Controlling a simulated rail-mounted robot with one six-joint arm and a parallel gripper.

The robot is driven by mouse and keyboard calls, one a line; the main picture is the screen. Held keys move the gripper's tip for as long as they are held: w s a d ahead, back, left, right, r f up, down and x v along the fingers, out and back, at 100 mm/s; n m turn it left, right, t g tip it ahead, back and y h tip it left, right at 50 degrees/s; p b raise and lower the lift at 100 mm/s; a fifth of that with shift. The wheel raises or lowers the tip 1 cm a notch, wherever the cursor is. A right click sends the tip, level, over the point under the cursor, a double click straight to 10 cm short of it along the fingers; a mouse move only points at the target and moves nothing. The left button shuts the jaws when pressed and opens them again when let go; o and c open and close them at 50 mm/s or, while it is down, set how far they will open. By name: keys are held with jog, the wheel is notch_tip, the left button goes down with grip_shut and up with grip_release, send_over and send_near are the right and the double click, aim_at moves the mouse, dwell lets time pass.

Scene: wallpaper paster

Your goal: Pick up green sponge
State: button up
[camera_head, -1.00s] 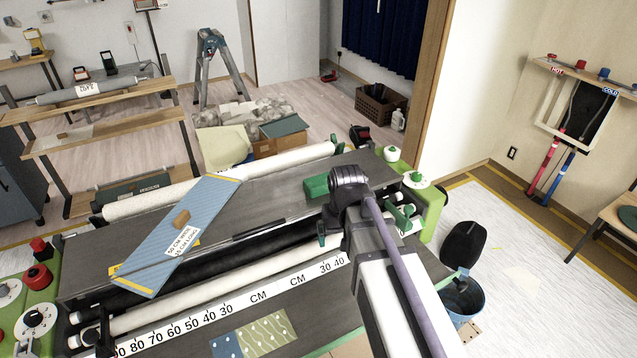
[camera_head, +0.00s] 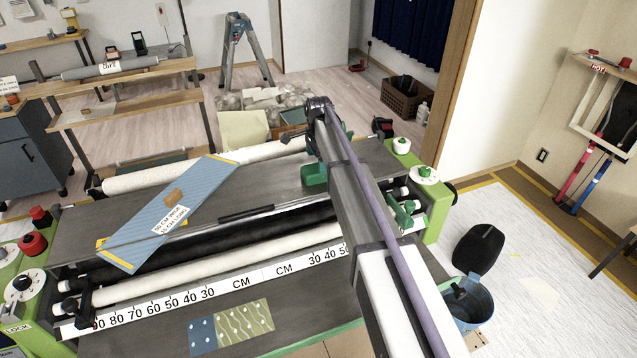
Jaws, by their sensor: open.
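A green block (camera_head: 314,174), which looks like the sponge, lies on the dark top of the pasting machine (camera_head: 270,190), right of the blue board. Its right side is partly hidden by my arm. My arm reaches from the lower right up past the block, and its dark upper joint (camera_head: 320,108) shows above and beyond the block in the picture. The jaws of my gripper are not visible; my arm hides whatever is behind it. I see no contact between my arm and the block, but cannot tell their depth apart.
A blue board (camera_head: 150,235) with a tan block (camera_head: 173,196) lies across the machine's left part. Rollers and a number scale (camera_head: 240,283) run along the front. A green side housing (camera_head: 437,195) with knobs bounds the right. A blue bucket (camera_head: 480,312) stands on the floor.

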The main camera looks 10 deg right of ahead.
jog(key=shift+f, duration=0.1)
notch_tip(320, 180, down, 5)
jog(key=b, duration=0.5)
jog(key=shift+w+d+f, duration=0.1)
jog(key=shift+d+f, duration=0.05)
jog(key=shift+f, duration=0.05)
jog(key=shift+r, duration=0.25)
jog(key=c, duration=1.1)
